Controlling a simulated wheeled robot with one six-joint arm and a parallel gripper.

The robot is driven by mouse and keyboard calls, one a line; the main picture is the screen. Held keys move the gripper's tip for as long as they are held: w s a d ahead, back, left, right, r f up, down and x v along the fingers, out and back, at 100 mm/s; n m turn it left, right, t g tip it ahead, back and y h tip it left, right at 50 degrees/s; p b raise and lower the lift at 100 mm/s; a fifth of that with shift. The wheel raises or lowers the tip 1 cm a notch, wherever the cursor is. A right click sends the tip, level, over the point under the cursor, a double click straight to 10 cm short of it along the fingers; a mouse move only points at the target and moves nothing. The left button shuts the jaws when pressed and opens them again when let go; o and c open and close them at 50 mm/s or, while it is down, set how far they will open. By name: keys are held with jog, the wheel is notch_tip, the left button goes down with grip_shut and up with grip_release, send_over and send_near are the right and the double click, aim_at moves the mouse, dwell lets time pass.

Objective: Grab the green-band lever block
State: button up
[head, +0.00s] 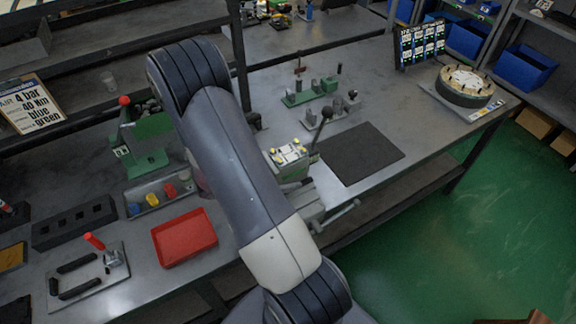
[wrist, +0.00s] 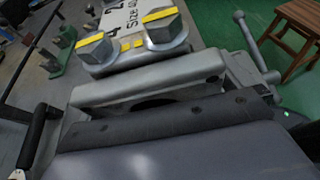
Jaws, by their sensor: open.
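In the head view a pale block (head: 287,155) with yellow-marked fittings stands at mid-bench, partly behind my arm. In the wrist view hex fittings with yellow bands (wrist: 160,22) show close up beside "Size 40" lettering. A black handle (wrist: 36,135) shows at the left edge.
The vise handle (head: 340,213) sticks out at the bench front. A green base with grey fittings (head: 310,90) stands behind. A dark mat (head: 360,153) lies clear at right. A red tray (head: 184,237) and a lever press (head: 140,140) are at left.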

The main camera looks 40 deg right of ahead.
jog(key=c, duration=2)
jog(key=shift+r, duration=0.15)
jog(key=shift+c, duration=0.2)
